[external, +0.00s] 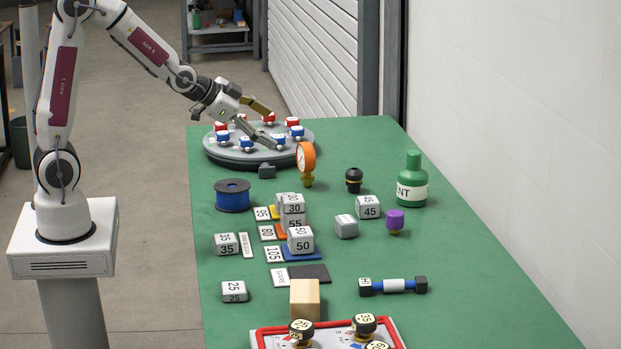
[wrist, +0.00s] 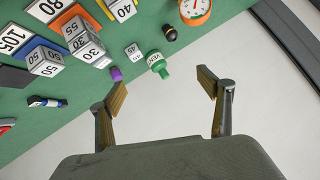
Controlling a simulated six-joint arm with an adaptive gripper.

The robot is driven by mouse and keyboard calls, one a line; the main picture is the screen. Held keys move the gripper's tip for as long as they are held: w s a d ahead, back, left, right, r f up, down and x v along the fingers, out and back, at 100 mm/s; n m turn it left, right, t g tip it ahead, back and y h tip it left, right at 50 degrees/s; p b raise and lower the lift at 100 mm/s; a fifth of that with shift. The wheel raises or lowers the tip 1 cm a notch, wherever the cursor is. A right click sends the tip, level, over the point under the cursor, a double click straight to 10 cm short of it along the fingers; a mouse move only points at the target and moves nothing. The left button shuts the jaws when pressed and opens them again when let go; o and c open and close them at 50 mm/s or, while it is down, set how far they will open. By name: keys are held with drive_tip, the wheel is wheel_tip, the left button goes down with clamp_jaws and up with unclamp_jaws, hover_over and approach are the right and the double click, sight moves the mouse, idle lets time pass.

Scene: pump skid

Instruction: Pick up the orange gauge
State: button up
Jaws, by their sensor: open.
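The orange gauge (external: 306,157) stands upright on a brass fitting on the green table, in front of the grey round turntable; its white dial faces left. In the wrist view the orange gauge (wrist: 195,10) is at the top edge, partly cut off. My gripper (external: 268,122) is open and empty, above the turntable, to the left of and behind the gauge, apart from it. In the wrist view the open fingers (wrist: 165,92) frame only the table edge and floor or wall beyond.
The turntable (external: 225,157) carries several red and blue valves. A black knob (external: 353,180), green bottle (external: 413,180), blue spool (external: 232,196) and numbered blocks (external: 300,240) stand around the gauge. The table's right side is mostly clear.

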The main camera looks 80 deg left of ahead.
drive_tip(key=w+a+f+t+y, duration=0.1)
drive_tip(key=w+a+f+y, duration=0.1)
drive_tip(key=w+a+f, duration=0.45)
drive_tip(key=m+t+y, duration=0.1)
drive_tip(key=m+t, duration=0.1)
approach(301, 157)
drive_tip(key=w, duration=0.4)
drive_tip(key=shift+w+a+r, duration=0.15)
drive_tip(key=shift+w+a, duration=0.05)
drive_tip(key=shift+a, duration=0.1)
drive_tip(key=shift+a+f+y, duration=0.3)
drive_tip(key=shift+a+f, duration=0.2)
drive_tip(key=shift+a, duration=0.05)
drive_tip(key=shift+x, duration=1.25)
drive_tip(key=shift+w+f, duration=0.1)
drive_tip(key=shift+f+x, duration=0.1)
drive_tip(key=shift+x, duration=1.15)
drive_tip(key=shift+f+x, duration=0.15)
drive_tip(key=shift+x, duration=1.1)
